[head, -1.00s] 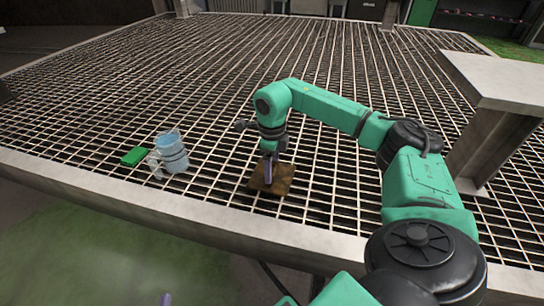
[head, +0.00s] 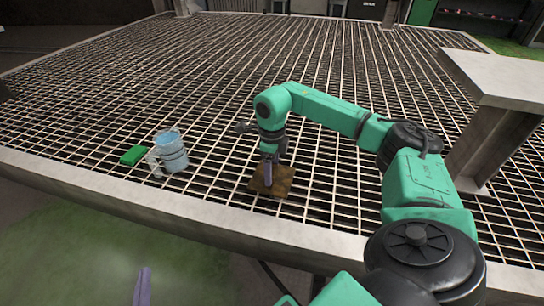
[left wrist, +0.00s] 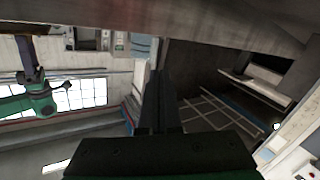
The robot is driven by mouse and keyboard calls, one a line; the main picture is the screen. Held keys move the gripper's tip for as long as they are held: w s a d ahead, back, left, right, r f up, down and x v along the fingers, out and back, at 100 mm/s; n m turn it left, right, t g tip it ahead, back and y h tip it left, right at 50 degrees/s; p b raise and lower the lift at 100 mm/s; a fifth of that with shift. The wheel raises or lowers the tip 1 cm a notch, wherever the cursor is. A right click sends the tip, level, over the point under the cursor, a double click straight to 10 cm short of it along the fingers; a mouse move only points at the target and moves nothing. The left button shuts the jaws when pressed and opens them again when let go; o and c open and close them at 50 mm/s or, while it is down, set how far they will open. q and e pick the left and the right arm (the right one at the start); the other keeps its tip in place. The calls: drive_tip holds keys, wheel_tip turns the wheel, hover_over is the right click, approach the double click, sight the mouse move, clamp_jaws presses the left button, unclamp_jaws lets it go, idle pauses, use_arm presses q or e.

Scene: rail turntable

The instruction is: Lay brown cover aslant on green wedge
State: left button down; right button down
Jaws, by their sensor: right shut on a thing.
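The brown cover (head: 284,180) is a flat square plate near the front edge of the grating in the head view. My right gripper (head: 268,177) points down and is shut on it; whether the cover touches the grating I cannot tell. The green wedge (head: 133,155) is a small green block lying on the grating to the left, apart from the cover. My left gripper (head: 142,288) shows only as a purple finger at the bottom edge, in front of the platform. In the left wrist view its dark fingers (left wrist: 163,100) show, but their opening is unclear.
A bluish translucent mug (head: 171,153) stands just right of the wedge, between it and the cover. A metal post with a flat top (head: 500,80) rises at the right. The pale front rim (head: 200,217) bounds the grating. The grating behind is clear.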

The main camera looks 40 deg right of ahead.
use_arm(q)
drive_tip(key=shift+s+f, duration=0.1)
use_arm(e)
unclamp_jaws()
use_arm(q)
drive_tip(key=shift+s+f, duration=0.1)
drive_tip(key=shift+f, duration=0.05)
use_arm(e)
drive_tip(key=shift+r, duration=0.15)
drive_tip(key=shift+r, duration=0.25)
wheel_tip(320, 180, up, 2)
drive_tip(key=shift+p, duration=0.6)
use_arm(q)
drive_tip(key=s+f+g, duration=0.4)
drive_tip(key=s+f, duration=0.4)
use_arm(e)
drive_tip(key=shift+r+p, duration=0.45)
drive_tip(key=shift+r, duration=0.4)
use_arm(q)
drive_tip(key=shift+g+y, duration=0.3)
drive_tip(key=shift+g, duration=0.2)
drive_tip(key=r+p, duration=0.2)
drive_tip(key=r, duration=0.1)
drive_tip(key=r+p, duration=0.1)
drive_tip(key=p, duration=0.1)
drive_tip(key=shift+w+d+r, duration=0.15)
drive_tip(key=shift+w+r, duration=0.15)
drive_tip(key=shift+r, duration=0.05)
use_arm(e)
wheel_tip(320, 180, up, 10)
